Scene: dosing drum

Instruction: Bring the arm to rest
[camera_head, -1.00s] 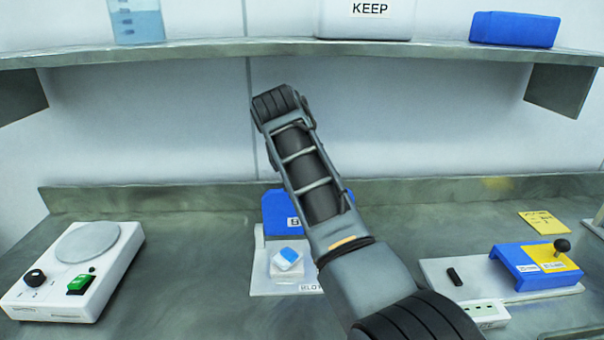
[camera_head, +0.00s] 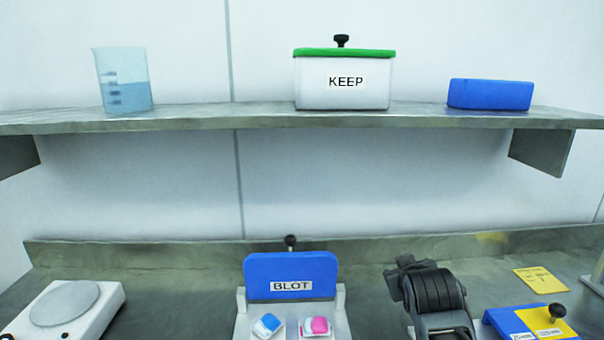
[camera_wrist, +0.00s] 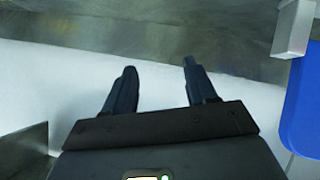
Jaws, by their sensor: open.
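My arm (camera_head: 437,295) is folded low at the lower right in the head view, over the bench between the BLOT stand and the blue and yellow device. My gripper's fingers are not clear in the head view. In the wrist view my gripper (camera_wrist: 157,80) is open, its two dark fingers apart with nothing between them. Below them lie a white surface and the grey metal of the bench. A blue part (camera_wrist: 305,105) is close to the right of the gripper in the wrist view.
The blue BLOT board (camera_head: 291,266) stands behind a blue-and-white piece (camera_head: 266,325) and a pink-and-white piece (camera_head: 316,326). A white hotplate-like device (camera_head: 65,310) is left; a blue and yellow device (camera_head: 535,322) is right. The shelf (camera_head: 220,117) holds a beaker (camera_head: 123,80), KEEP box (camera_head: 342,82) and blue box (camera_head: 490,94).

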